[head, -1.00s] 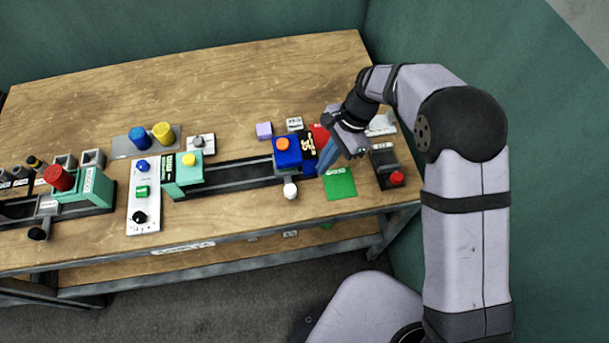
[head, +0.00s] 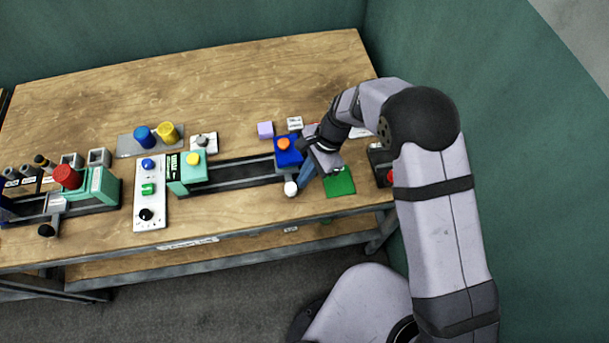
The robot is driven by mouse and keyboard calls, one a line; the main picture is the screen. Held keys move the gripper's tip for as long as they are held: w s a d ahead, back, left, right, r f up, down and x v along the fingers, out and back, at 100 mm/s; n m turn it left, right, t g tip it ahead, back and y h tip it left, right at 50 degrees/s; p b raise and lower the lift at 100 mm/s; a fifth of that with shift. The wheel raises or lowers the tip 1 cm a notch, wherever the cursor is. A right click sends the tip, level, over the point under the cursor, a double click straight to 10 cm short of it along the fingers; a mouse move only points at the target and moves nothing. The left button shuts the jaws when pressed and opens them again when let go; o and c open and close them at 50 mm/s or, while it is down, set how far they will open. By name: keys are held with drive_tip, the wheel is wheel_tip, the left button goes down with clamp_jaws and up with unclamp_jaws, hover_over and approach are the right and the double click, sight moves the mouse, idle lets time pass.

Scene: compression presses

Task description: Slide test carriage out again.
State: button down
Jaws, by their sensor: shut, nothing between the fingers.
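A blue carriage block (head: 288,158) with an orange disc (head: 284,144) on top sits at the right end of a dark rail (head: 235,175). A white ball knob (head: 291,188) stands at its front side. I take this to be the test carriage, but its label is not readable. A teal press head (head: 186,174) with a yellow cap (head: 193,158) stands at the rail's left end. My gripper (head: 302,181) is shut and empty, its blue fingers pointing down just right of the white knob. I cannot tell whether they touch it. My wrist hides the block's right side.
A white panel (head: 149,213) with blue, green and black knobs lies left of the press. A green mat (head: 340,182) lies right of my fingers. A second teal unit (head: 101,186) with a red knob (head: 67,176) is at the far left. The table's back is clear.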

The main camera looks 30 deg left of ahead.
drive_tip(key=shift+a, duration=0.1)
drive_tip(key=s+a, duration=0.8)
drive_tip(key=shift+s+a, duration=0.15)
drive_tip(key=shift+s, duration=0.1)
drive_tip(key=shift+w+d, duration=0.2)
drive_tip(key=shift+w, duration=0.25)
drive_tip(key=w, duration=0.1)
drive_tip(key=w+d, duration=0.1)
drive_tip(key=w, duration=0.1)
drive_tip(key=shift+d+r, duration=0.2)
drive_tip(key=shift+d, duration=0.15)
drive_tip(key=b+v, duration=0.3)
drive_tip(key=v, duration=0.6)
drive_tip(key=shift+r, duration=0.35)
